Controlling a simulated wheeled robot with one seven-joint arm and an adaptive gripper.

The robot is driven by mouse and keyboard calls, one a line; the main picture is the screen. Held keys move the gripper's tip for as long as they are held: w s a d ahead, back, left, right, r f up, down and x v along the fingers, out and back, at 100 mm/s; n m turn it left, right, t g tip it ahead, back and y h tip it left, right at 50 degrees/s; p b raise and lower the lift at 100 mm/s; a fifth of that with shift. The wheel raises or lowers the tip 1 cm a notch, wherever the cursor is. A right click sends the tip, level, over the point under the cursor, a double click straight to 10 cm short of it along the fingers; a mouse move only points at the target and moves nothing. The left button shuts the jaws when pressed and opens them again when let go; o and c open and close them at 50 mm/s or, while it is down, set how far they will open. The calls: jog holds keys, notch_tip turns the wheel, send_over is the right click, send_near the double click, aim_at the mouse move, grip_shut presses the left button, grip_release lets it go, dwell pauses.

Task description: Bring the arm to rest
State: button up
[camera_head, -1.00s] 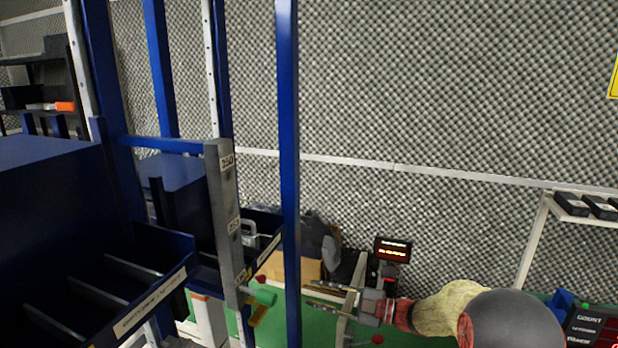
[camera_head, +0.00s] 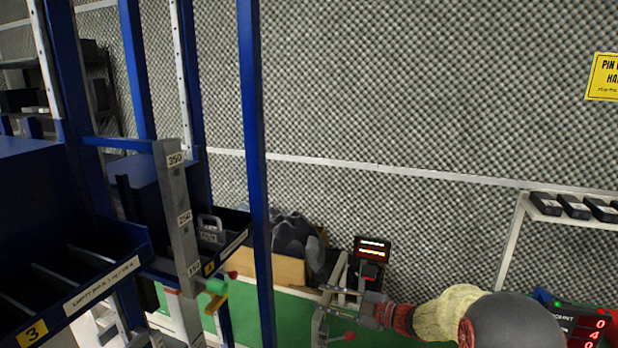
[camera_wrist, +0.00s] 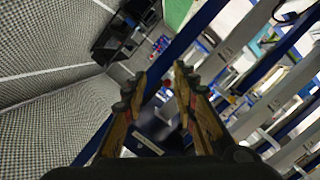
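My gripper (camera_head: 332,299) shows at the lower middle of the head view, at the end of my arm, which comes in from the lower right. In the wrist view my gripper (camera_wrist: 158,82) has its two yellowish fingers spread apart, with nothing between them. It is open and empty. In the head view it appears in front of the green surface, right of the blue upright post (camera_head: 255,180). I cannot tell how far it is from the things behind it.
Blue racking with bins (camera_head: 105,255) fills the left. A cardboard box (camera_head: 268,267) with dark grey contents sits behind the post. A small red-lit display (camera_head: 373,249) stands just behind my gripper. A white shelf frame (camera_head: 513,245) is at right, before a foam wall (camera_head: 420,90).

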jog(key=w+d+f+m+t+h, duration=0.35)
jog(key=d+f+m+h, duration=0.4)
jog(key=d, duration=0.25)
jog(key=s+d+r+m+g+h, duration=0.25)
jog(key=s+d+m+h, duration=0.55)
jog(key=d, duration=0.4)
jog(key=s+a+r+m+g, duration=0.1)
jog(key=s+r+m+g, duration=0.15)
jog(key=s, duration=1.15)
jog(key=s+a+r+m+g, duration=0.1)
jog(key=s+r+m+g, duration=0.2)
jog(key=s, duration=1)
jog(key=s+a+r+t+y, duration=0.1)
jog(key=s+a+r+t, duration=0.1)
jog(key=s+a+r, duration=0.4)
jog(key=s+r, duration=0.3)
jog(key=s, duration=0.1)
jog(key=shift+s+a+r, duration=0.15)
